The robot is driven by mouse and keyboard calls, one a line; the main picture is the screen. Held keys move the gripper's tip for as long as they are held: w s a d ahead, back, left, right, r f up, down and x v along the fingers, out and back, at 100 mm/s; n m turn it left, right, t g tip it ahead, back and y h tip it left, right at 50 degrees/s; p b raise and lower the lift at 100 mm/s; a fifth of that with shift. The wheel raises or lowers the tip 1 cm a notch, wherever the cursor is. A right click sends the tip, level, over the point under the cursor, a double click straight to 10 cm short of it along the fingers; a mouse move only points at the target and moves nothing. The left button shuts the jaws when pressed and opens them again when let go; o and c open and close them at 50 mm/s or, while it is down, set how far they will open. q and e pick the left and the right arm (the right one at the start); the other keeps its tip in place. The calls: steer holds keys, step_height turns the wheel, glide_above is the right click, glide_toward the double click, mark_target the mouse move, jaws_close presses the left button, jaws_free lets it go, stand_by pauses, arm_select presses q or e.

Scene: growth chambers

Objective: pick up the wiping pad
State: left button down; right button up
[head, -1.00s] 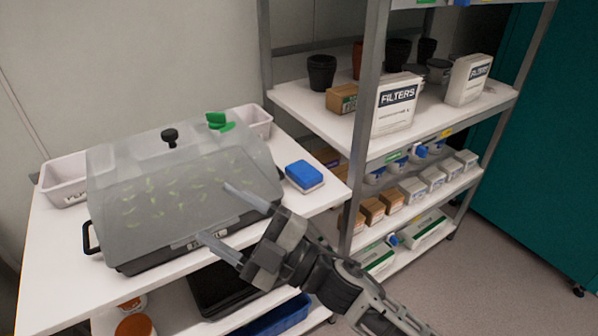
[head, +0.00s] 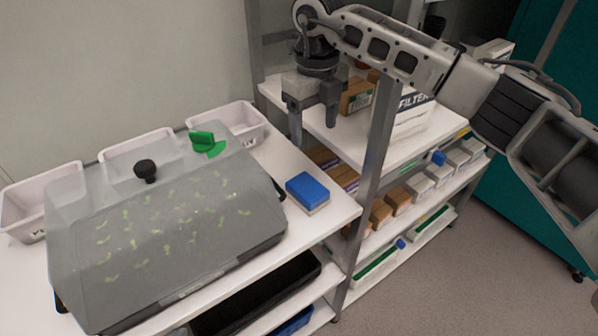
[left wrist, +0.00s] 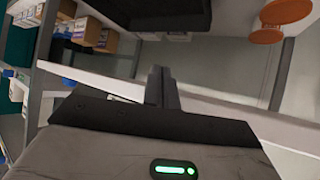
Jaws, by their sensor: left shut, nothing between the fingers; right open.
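The wiping pad (head: 308,192), a block with a blue top and a pale underside, lies on the white bench top near its right edge, beside the clear-lidded chamber. My right gripper (head: 314,133) points down with its two fingers apart and empty. In the head view it appears above the pad, in front of the shelving, not touching the pad. My left gripper (left wrist: 162,88) shows only in the left wrist view, its fingers together and empty. The pad is not visible in that view.
The chamber (head: 165,225) with seedlings, a black knob and a green clip fills much of the bench. Pale bins (head: 228,125) stand behind it. A shelf post (head: 372,190) rises right of the pad. Bench top is clear around the pad.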

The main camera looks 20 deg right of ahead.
step_height(320, 180, down, 3)
steer(key=b, duration=0.7)
glide_above(307, 187)
steer(key=f, duration=0.4)
steer(key=d+f, duration=0.1)
steer(key=f, duration=0.1)
steer(key=shift+s+f, duration=0.35)
steer(key=shift+s, duration=0.05)
steer(key=shift+f, duration=0.4)
steer(key=f+b, duration=0.2)
steer(key=f, duration=0.1)
steer(key=w+a+f+b, duration=0.1)
steer(key=f+b, duration=0.1)
steer(key=shift+f, duration=0.15)
arm_select(q)
steer(key=shift+n+t+h, duration=0.4)
steer(key=shift+t+h, duration=0.1)
steer(key=f, duration=0.1)
steer(key=d+f, duration=0.1)
steer(key=f, duration=0.2)
steer(key=shift+s+d+f, duration=0.25)
steer(key=shift+s+f, duration=0.1)
arm_select(e)
steer(key=c, duration=0.8)
